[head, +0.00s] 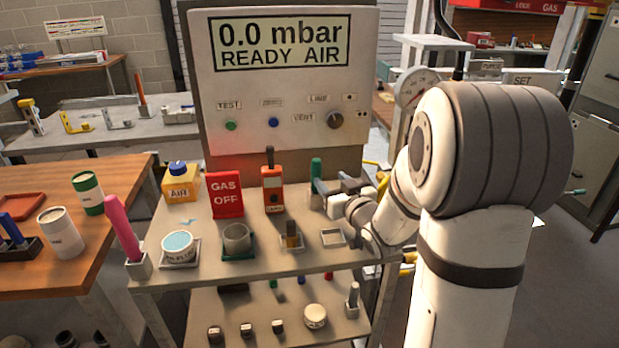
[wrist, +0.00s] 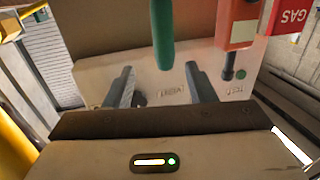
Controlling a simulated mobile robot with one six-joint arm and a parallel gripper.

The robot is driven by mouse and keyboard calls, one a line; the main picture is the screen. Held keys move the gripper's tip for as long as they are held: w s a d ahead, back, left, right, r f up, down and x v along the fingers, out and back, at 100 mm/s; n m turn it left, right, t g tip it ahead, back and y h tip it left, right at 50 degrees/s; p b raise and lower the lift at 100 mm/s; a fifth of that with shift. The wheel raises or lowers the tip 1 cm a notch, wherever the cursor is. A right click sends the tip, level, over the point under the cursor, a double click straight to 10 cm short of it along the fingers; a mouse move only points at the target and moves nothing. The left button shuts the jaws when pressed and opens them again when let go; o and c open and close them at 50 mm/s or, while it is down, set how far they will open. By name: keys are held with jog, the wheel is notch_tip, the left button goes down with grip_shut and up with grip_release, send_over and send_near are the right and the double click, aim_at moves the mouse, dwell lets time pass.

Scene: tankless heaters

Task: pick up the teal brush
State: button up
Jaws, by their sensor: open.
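The teal brush (head: 316,170) stands upright near the right back of the grey cart top, its lower part partly hidden by my gripper. In the wrist view its teal handle (wrist: 162,35) hangs into the picture from the top edge, lined up with the gap between my two fingers. My gripper (head: 336,186) is open, at the right side of the cart top close to the brush. In the wrist view the open gripper (wrist: 158,72) has nothing between its fingers. I cannot tell whether a finger touches the brush.
An orange tester (head: 272,188) and a red GAS OFF sign (head: 225,195) stand left of the brush. The display panel (head: 283,90) rises behind. In front are an empty square tray (head: 333,237), a small brush holder (head: 291,240) and a grey cup (head: 237,238).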

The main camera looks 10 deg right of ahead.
aim_at(319, 171)
jog(key=shift+w, duration=0.75)
jog(key=x, duration=0.2)
jog(key=a+x, duration=0.1)
jog(key=x, duration=0.2)
jog(key=shift+w+a+p, duration=0.1)
jog(key=shift+w+p, duration=0.05)
jog(key=shift+p, duration=0.2)
jog(key=shift+w, duration=0.5)
jog(key=shift+c, duration=0.5)
jog(key=shift+a, duration=0.1)
jog(key=c, duration=0.9)
